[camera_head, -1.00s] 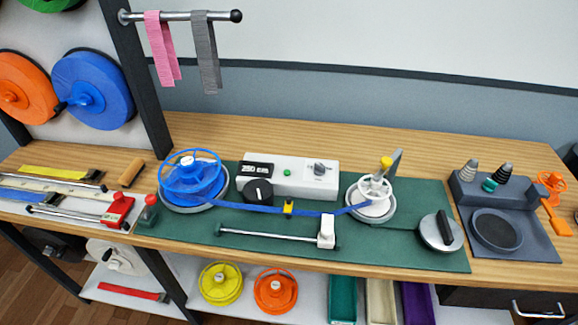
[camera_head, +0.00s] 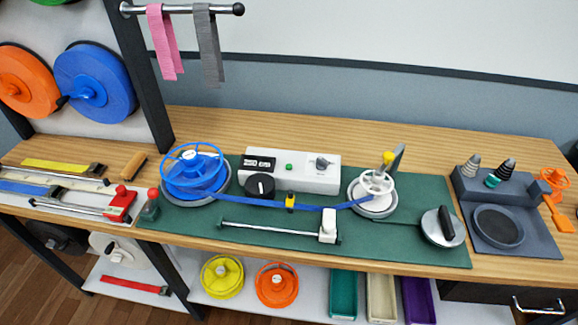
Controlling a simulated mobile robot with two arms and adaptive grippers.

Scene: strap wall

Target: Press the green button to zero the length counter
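The green button (camera_head: 289,167) is a small round button on the front of the white counter box (camera_head: 315,174), which stands on the green mat (camera_head: 280,239). Left of it on the box is a dark length display (camera_head: 259,163), its digits hard to read now. Right of the button is a grey knob (camera_head: 323,163). A black round knob (camera_head: 260,186) stands in front of the display. Neither of my grippers is in view, and nothing touches the button.
A blue spool (camera_head: 193,172) stands left of the box, its blue strap (camera_head: 330,206) running in front of the box to a white crank reel (camera_head: 375,191). A white-handled bar (camera_head: 328,226) lies in front. The wooden table (camera_head: 440,144) is clear behind the box.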

